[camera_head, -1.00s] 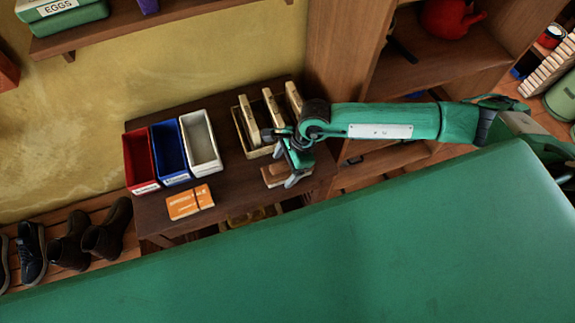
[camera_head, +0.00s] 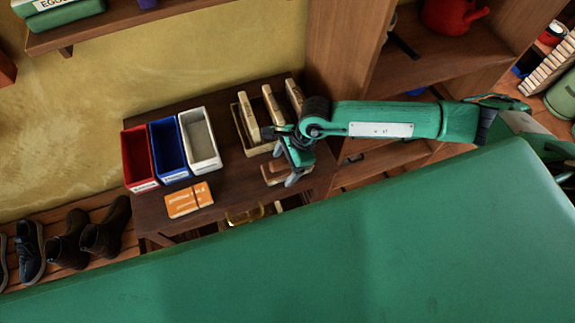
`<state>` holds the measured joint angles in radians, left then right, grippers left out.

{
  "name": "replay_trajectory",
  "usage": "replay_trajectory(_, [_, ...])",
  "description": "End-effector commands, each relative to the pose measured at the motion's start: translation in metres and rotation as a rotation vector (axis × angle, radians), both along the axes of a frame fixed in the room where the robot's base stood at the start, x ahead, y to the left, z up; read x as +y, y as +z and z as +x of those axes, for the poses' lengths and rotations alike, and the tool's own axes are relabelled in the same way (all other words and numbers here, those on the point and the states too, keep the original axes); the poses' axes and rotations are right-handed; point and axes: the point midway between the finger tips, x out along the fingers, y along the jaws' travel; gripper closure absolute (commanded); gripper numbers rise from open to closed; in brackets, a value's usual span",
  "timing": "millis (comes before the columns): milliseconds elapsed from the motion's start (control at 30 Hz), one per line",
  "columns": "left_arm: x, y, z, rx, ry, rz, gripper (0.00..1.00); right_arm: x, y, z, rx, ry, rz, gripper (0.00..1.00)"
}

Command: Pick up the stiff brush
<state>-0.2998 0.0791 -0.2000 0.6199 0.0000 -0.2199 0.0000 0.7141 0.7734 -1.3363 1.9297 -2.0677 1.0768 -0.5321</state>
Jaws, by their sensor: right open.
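A brown wooden block that looks like the brush (camera_head: 272,173) lies on the dark wooden table, near its right front edge. My right gripper (camera_head: 292,174) is open right above and beside it, with its fingers pointing down and partly covering the block. I cannot tell whether the fingers touch it or stand around it. The block's bristles do not show clearly. My left gripper is not in view.
A tan tray (camera_head: 236,122) with several upright wooden pieces stands behind the gripper. Red (camera_head: 139,160), blue (camera_head: 169,152) and white (camera_head: 200,140) bins stand to the left. An orange card (camera_head: 188,199) lies in front. The table between card and block is clear.

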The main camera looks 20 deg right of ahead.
Motion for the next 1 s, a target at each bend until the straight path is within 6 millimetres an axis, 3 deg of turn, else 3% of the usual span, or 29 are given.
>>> replay_trajectory(200, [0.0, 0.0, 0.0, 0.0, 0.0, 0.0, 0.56, 0.0, 0.0, 0.0, 0.0, 0.0, 0.0, 0.26])
replay_trajectory(467, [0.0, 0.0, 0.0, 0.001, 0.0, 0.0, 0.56, 0.0, 0.0, 0.0, 0.0, 0.0, 0.0, 0.74])
replay_trajectory(1000, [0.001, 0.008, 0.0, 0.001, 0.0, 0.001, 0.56, 0.0, 0.011, 0.001, -0.003, 0.0, 0.002, 0.75])
